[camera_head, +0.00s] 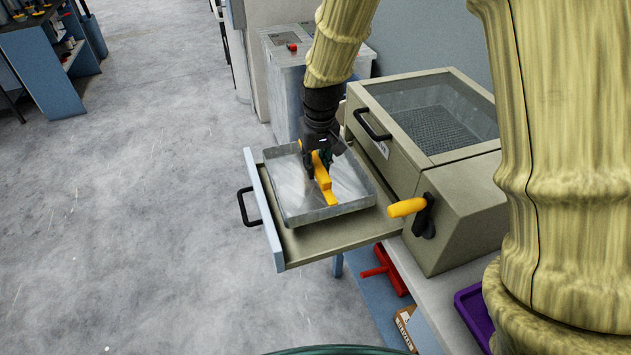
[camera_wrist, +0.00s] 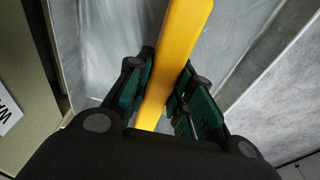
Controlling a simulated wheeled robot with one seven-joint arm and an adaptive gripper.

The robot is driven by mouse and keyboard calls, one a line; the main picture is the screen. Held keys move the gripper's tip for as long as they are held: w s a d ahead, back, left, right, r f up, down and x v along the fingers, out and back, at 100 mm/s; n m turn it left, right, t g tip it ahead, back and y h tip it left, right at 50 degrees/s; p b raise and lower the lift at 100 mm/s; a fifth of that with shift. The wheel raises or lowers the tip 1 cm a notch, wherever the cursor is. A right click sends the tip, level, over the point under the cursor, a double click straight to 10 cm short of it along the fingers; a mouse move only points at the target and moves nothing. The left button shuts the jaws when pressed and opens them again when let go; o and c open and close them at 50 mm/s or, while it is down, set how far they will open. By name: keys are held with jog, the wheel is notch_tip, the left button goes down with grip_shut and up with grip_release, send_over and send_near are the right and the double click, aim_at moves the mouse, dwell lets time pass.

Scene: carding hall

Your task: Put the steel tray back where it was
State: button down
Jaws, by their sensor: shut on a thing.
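The steel tray (camera_head: 330,212) is a shallow, square grey pan over the pulled-out drawer (camera_head: 350,236) of a beige machine. I cannot tell whether it rests on the drawer floor or hangs slightly above it. A yellow bar (camera_head: 323,184) runs across the tray's middle; whether it is fixed to the tray is unclear. My gripper (camera_head: 318,166) points down into the tray and is shut on this bar. In the wrist view the bar (camera_wrist: 172,60) passes between the dark green finger pads, with the tray's metal floor (camera_wrist: 110,35) below.
The beige machine (camera_head: 468,170) has a glazed lid, a black handle (camera_head: 369,124) and a yellow-gripped lever (camera_head: 407,207) close to the drawer. The drawer's blue-grey front (camera_head: 264,211) stands out over open floor. A red object (camera_head: 387,271) and purple bin (camera_head: 474,314) lie nearby.

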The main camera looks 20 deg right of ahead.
aim_at(313, 180)
jog(key=f, duration=0.1)
jog(key=w+f, duration=0.1)
jog(key=a+f, duration=0.1)
jog(key=shift+w+a+f, duration=0.1)
jog(key=shift+w+f, duration=0.1)
jog(key=shift+w, duration=0.2)
jog(key=shift+s+d, duration=0.2)
jog(key=shift+s, duration=0.2)
jog(key=shift+s+f+p, duration=0.1)
jog(key=shift+f+p, duration=0.15)
jog(key=shift+p, duration=0.1)
jog(key=f, duration=0.3)
jog(key=shift+w+a+p, duration=0.1)
jog(key=shift+w+p, duration=0.15)
jog(key=shift+p, duration=0.15)
jog(key=shift+s+f, duration=0.1)
jog(key=shift+f, duration=0.15)
jog(key=c, duration=1.3)
grip_release()
jog(key=shift+f, duration=0.1)
jog(key=shift+o, duration=0.2)
